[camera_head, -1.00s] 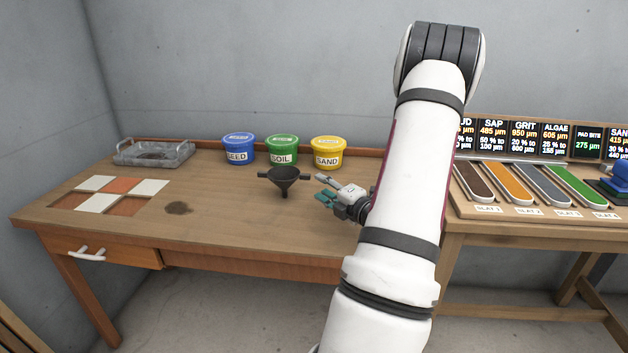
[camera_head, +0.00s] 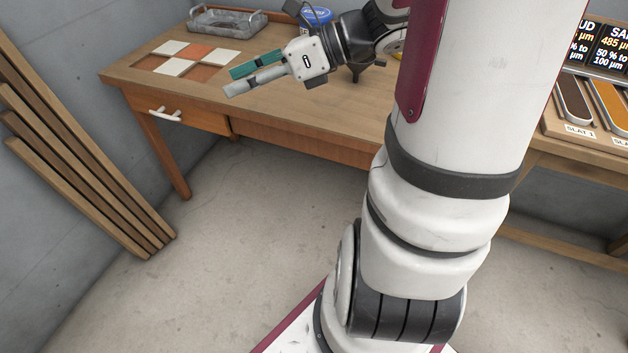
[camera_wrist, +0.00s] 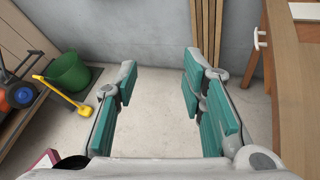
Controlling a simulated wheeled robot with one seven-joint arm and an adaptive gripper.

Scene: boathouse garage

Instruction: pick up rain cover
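No rain cover can be made out in any current view. My gripper (camera_head: 236,81) is at the front of the wooden workbench in the head view, with its fingers pointing left. In the wrist view my gripper (camera_wrist: 158,100) has its two teal-padded fingers spread wide, with only bare floor showing between them. It is open and empty.
The workbench (camera_head: 290,108) holds a grey tray (camera_head: 225,24) and white and orange tiles (camera_head: 185,57). Wooden planks (camera_head: 85,165) lean at the left wall. The wrist view shows a green bucket (camera_wrist: 70,72) and a yellow-handled tool (camera_wrist: 65,98).

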